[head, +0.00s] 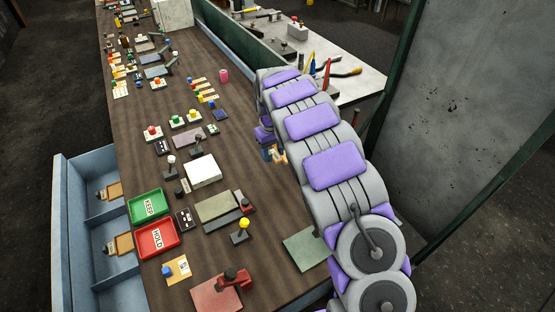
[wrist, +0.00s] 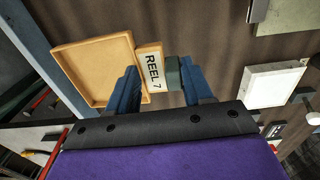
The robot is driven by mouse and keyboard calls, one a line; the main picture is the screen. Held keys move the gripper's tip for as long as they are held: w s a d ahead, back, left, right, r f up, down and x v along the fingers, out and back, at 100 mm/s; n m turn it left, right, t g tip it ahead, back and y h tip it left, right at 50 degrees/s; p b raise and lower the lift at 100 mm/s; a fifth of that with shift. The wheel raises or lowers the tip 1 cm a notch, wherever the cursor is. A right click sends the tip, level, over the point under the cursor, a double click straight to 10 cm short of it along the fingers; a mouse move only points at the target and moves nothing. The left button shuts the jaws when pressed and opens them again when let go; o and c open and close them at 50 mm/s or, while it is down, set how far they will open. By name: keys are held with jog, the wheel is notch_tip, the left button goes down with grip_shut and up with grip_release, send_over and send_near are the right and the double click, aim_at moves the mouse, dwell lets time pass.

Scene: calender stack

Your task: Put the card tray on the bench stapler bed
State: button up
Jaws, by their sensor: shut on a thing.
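My gripper (wrist: 162,82) is shut on a shallow tan tray (wrist: 92,66) marked "REEL 7". Its blue fingers sit on either side of the label end and a dark green block there. The tray is held over the dark bench and extends to the left of the fingers in the wrist view. In the head view my gripper (head: 273,153) is low over the bench's right side, mostly behind my arm, and the tray is largely hidden. An olive plate (head: 217,206) with a dark bar and a red part lies nearer. I cannot tell which fixture is the bench stapler.
A white block (head: 203,171) stands left of my gripper. A red-based fixture (head: 213,298), a yellow-knobbed lever (head: 241,232), and green KEEP (head: 149,207) and red HOLD (head: 157,239) trays are nearer. Several small items crowd the far bench. Bare wood shows near my arm.

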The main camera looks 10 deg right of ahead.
aim_at(273, 177)
notch_tip(273, 177, down, 10)
jog(key=shift+r+b, duration=0.1)
jog(key=shift+b, duration=1)
jog(key=shift+c, duration=0.4)
jog(key=o, duration=1.1)
jog(key=shift+r, duration=0.15)
notch_tip(273, 177, up, 11)
jog(key=p, duration=0.3)
jog(key=shift+a+r, duration=0.15)
jog(key=shift+r, duration=0.05)
jog(key=shift+s+r, duration=0.1)
jog(key=shift+r, duration=0.2)
